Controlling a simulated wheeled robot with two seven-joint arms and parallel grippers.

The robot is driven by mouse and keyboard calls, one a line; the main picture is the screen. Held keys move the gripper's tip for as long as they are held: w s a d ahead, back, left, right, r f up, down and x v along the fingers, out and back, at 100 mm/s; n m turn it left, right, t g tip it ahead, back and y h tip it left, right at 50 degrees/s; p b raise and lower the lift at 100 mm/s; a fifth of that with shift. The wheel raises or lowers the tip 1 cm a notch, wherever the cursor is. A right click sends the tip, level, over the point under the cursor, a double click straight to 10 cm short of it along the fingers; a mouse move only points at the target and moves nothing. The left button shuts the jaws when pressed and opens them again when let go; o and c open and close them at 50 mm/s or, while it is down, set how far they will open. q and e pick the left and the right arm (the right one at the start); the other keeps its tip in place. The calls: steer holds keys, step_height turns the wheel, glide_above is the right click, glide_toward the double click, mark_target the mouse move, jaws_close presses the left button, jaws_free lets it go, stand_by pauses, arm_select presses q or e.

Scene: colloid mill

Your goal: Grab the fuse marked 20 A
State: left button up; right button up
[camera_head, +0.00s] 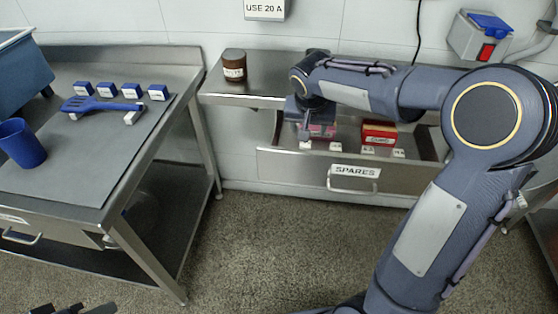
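An open drawer labelled SPARES (355,171) sticks out below the back bench. Several small white labelled pieces lie along its front, one at the left (306,145) and one at the right (399,153). Their markings are too small to read, so I cannot tell which is the 20 A fuse. A wall sign (265,8) reads USE 20 A. My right gripper (308,134) points down over the drawer's left part, by a pinkish-red box (325,130) that it partly hides. Its fingers are unclear. Dark tips at the bottom left edge seem to be my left gripper (75,309).
A red and yellow box (379,133) lies in the drawer. A brown jar (234,65) stands on the back bench. The left table holds several blue blocks (106,89), a blue slotted spatula (100,104) and a blue cup (20,143). The floor between is clear.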

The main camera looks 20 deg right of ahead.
mark_target(305, 144)
steer(key=x, duration=0.5)
steer(key=b+x, duration=0.1)
steer(key=x, duration=0.2)
steer(key=shift+s+a+f, duration=0.1)
steer(key=shift+a, duration=0.15)
steer(key=shift+c, duration=0.2)
steer(key=c, duration=1)
steer(key=shift+c, duration=0.2)
